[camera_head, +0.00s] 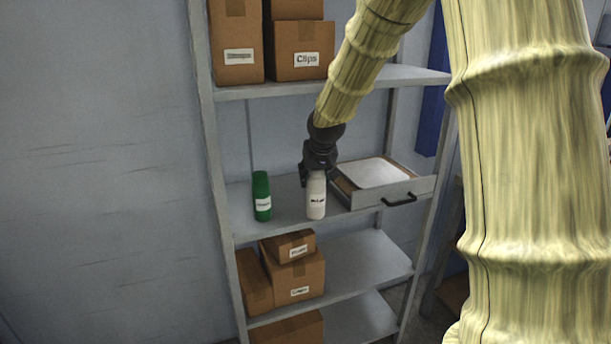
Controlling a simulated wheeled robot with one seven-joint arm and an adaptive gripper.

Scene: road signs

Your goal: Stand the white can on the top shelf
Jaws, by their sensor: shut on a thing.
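The white can (316,200) stands upright on the middle shelf (285,222), with a small dark-lettered label on its front. My gripper (317,174) reaches down from above and is shut on the can's upper part. The fingers partly hide the can's top. Whether the can's base touches the shelf is hard to tell. The top shelf in view (380,78) is above, with boxes on its left part and bare board on its right. My arm crosses in front of that shelf.
A green can (262,196) stands left of the white can. A drawer unit (385,185) with a black handle sits close on the right. Boxes (303,52) fill the upper shelf's left side. More boxes (292,275) sit on the shelf below. A shelf post (205,120) rises at left.

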